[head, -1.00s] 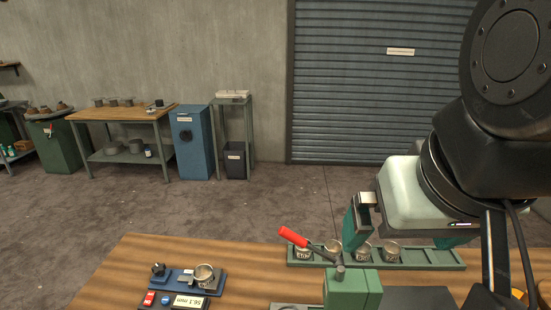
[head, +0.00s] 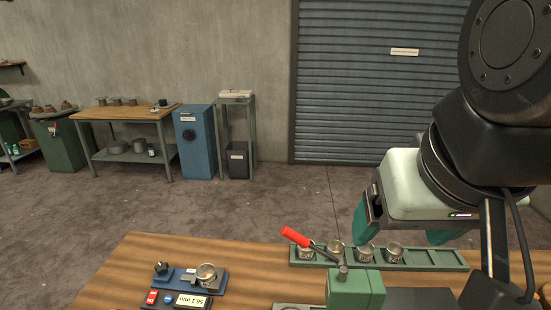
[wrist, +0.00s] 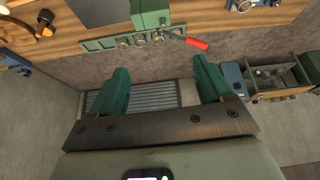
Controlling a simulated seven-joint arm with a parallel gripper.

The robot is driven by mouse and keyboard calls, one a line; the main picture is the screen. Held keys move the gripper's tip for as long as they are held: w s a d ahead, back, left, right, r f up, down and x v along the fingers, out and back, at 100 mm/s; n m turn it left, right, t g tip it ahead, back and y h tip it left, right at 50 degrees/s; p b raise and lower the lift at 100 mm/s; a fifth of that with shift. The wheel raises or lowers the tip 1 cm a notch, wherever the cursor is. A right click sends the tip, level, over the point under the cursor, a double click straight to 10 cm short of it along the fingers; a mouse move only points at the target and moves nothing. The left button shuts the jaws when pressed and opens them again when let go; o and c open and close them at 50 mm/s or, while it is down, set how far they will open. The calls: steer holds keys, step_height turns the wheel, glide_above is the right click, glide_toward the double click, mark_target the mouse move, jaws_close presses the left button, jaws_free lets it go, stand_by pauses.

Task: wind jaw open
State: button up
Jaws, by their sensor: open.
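A green vise-like block (head: 355,289) stands at the front of the wooden bench, with a red-handled crank (head: 296,237) on top, its handle pointing up and left. The jaw is mostly cut off by the lower picture edge. In the wrist view the green block (wrist: 150,14) and the red handle (wrist: 197,44) show at the top. My gripper (head: 405,232) hangs above and behind the bench's right part, apart from the crank. In the wrist view its two green fingers (wrist: 157,85) are wide apart with nothing between them.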

steer(key=shift+g+y, duration=0.3)
steer(key=shift+g, duration=0.2)
steer(key=w+a+r, duration=0.1)
steer(key=w, duration=0.2)
steer(key=w+a+r, duration=0.1)
steer(key=w+a, duration=0.1)
steer(key=w+a+r, duration=0.1)
steer(key=w, duration=0.2)
steer(key=shift+w+a+r, duration=0.15)
steer(key=shift+w+r, duration=0.05)
steer(key=shift+w, duration=0.15)
steer(key=shift+c, duration=0.6)
steer(key=w+a+f+g, duration=0.1)
steer(key=w+a+f, duration=0.2)
steer(key=w+a, duration=0.65)
steer(key=w+a+f+g, duration=0.1)
steer(key=w+a+f, duration=0.2)
steer(key=w+a, duration=0.65)
steer(key=m+g, duration=0.1)
steer(key=g, duration=0.2)
glide_above(160, 267)
step_height(160, 267, down, 27)
step_height(160, 267, down, 11)
steer(key=shift+d, duration=0.1)
